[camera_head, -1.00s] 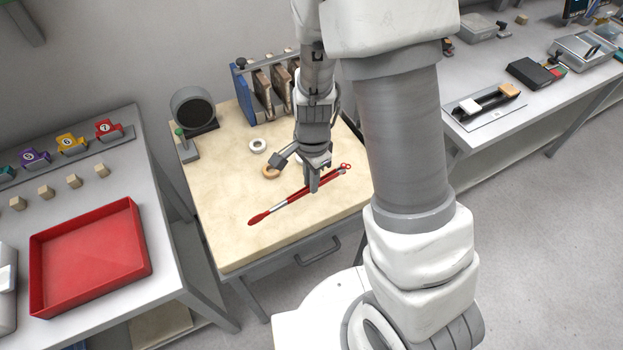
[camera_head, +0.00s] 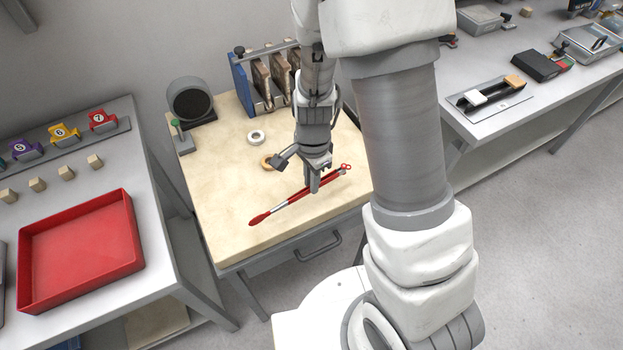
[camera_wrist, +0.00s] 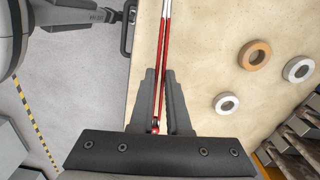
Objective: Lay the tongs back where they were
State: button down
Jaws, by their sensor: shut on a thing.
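The red tongs (camera_head: 282,207), with a silver middle section, lie diagonally across the pale wooden table top (camera_head: 230,236) in the head view. Their red tip points to the lower left and their looped end to the upper right. My gripper (camera_head: 313,188) is shut on the tongs near the looped end. In the wrist view the tongs (camera_wrist: 165,45) run up and away from between the fingers of my gripper (camera_wrist: 161,75). Whether the tongs touch the table or hang just above it I cannot tell.
A tan ring (camera_head: 267,163) and a white ring (camera_head: 256,137) lie behind the tongs. A rack (camera_head: 243,88) and a round dark-faced device (camera_head: 190,102) stand at the back. A red tray (camera_head: 80,250) sits on the left bench. The table's front left is clear.

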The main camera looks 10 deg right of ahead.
jog(key=shift+f+b, duration=1.2)
jog(key=shift+f, duration=0.4)
jog(key=shift+f, duration=0.35)
jog(key=c, duration=0.8)
grip_release()
jog(key=shift+r, duration=0.1)
notch_tip(320, 180, up, 17)
jog(key=p, duration=0.3)
jog(key=shift+r+p, duration=0.2)
jog(key=shift+p, duration=0.15)
jog(key=shift+d, duration=0.1)
